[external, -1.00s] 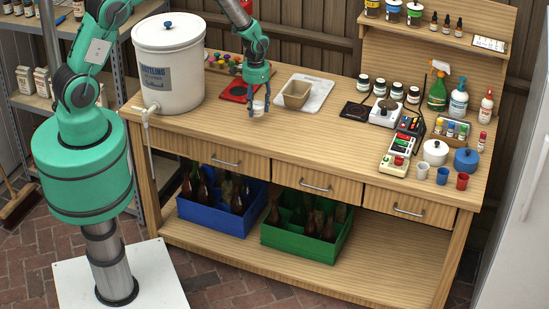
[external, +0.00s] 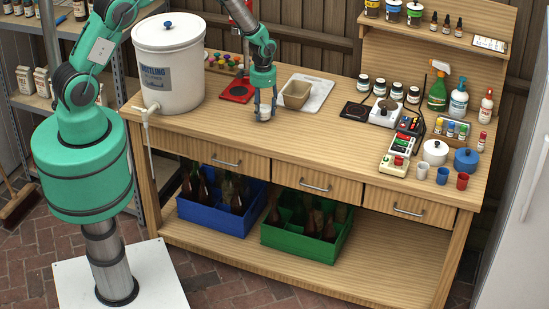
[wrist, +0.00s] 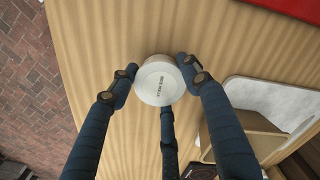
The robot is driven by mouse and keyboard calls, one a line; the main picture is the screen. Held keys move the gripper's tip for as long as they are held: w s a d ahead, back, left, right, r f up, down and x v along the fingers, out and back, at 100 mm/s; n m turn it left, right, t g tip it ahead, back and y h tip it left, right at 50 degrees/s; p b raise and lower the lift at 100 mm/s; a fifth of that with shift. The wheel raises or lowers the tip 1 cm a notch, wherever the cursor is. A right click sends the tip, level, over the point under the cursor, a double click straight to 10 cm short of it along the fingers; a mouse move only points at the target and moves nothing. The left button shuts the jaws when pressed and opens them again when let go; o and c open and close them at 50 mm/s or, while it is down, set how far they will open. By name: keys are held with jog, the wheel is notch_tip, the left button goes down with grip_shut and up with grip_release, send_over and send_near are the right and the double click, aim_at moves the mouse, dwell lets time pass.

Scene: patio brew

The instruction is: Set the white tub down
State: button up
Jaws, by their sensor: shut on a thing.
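In the external view the tub (external: 264,114) shows low between the fingertips of my gripper (external: 265,108), at or just above the wooden bench top (external: 330,135). I cannot tell whether its base touches the wood. The fingers hide part of it.
A tan box (external: 296,95) on a white board (external: 319,88) stands close to the right of my gripper. A red mat (external: 237,90) lies behind it to the left. A large white bucket (external: 170,75) with a tap stands further left.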

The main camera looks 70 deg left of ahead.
aim_at(263, 108)
jog(key=shift+f, duration=0.5)
jog(key=shift+f, duration=0.2)
jog(key=o, duration=1)
jog(key=shift+r, duration=0.25)
notch_tip(263, 108, up, 12)
jog(key=shift+f+b, duration=0.1)
jog(key=shift+b, duration=0.25)
